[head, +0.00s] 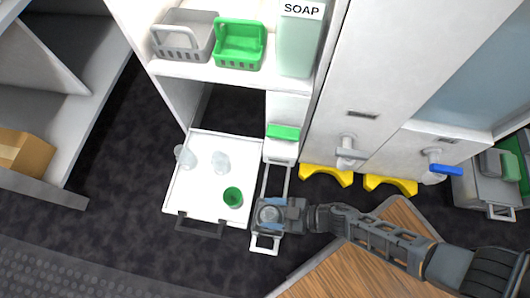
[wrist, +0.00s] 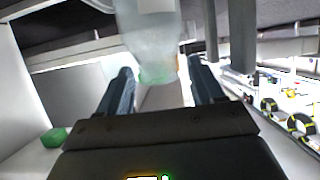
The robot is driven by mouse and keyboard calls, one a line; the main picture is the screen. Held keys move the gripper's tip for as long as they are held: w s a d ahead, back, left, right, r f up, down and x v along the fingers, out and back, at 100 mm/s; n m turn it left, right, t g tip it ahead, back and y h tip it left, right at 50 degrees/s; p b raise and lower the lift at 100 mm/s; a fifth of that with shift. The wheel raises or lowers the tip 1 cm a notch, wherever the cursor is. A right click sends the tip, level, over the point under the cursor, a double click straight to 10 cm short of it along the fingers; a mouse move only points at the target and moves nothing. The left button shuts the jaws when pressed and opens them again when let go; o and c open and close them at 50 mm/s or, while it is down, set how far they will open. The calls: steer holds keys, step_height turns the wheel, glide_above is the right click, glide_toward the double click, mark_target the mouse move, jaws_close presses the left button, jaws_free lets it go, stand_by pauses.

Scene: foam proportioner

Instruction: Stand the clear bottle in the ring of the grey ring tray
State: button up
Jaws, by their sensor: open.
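My gripper (head: 272,213) is open at the front end of a narrow white pull-out. In the wrist view, the clear bottle (wrist: 150,38) rises upright between or just beyond the finger tips, with gaps on both sides. Its lower end looks greenish and its top is cut off by the picture edge. In the head view a round clear outline (head: 268,214) shows at my gripper, seen from above. Grey parts surround it there, probably the grey ring tray, but my gripper covers much of it. I cannot tell whether the bottle sits in the ring.
A white drawer (head: 204,205) beside my gripper holds two clear glasses (head: 221,162) (head: 186,157) and a green cup (head: 233,197). A green block (head: 283,132) sits behind. The shelf above carries a grey basket (head: 184,42), a green basket (head: 240,46) and a soap bottle (head: 298,45).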

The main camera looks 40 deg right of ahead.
steer(key=s+d+r+m+t+h, duration=0.1)
steer(key=s+d+r, duration=0.2)
steer(key=r, duration=0.3)
steer(key=s+d+r+m+t+h+p, duration=0.1)
steer(key=s+d+r+t, duration=0.15)
steer(key=d+r, duration=0.2)
steer(key=s+d+r+m+t+h, duration=0.1)
steer(key=s+d+r+h, duration=0.15)
steer(key=r, duration=0.35)
steer(key=s+r+m+h, duration=0.2)
steer(key=r+m, duration=0.1)
steer(key=r, duration=1)
steer(key=s+r+m+h, duration=0.3)
steer(key=r, duration=1.1)
steer(key=shift+s+a+t, duration=0.15)
steer(key=shift+t, duration=0.3)
steer(key=shift+r, duration=0.15)
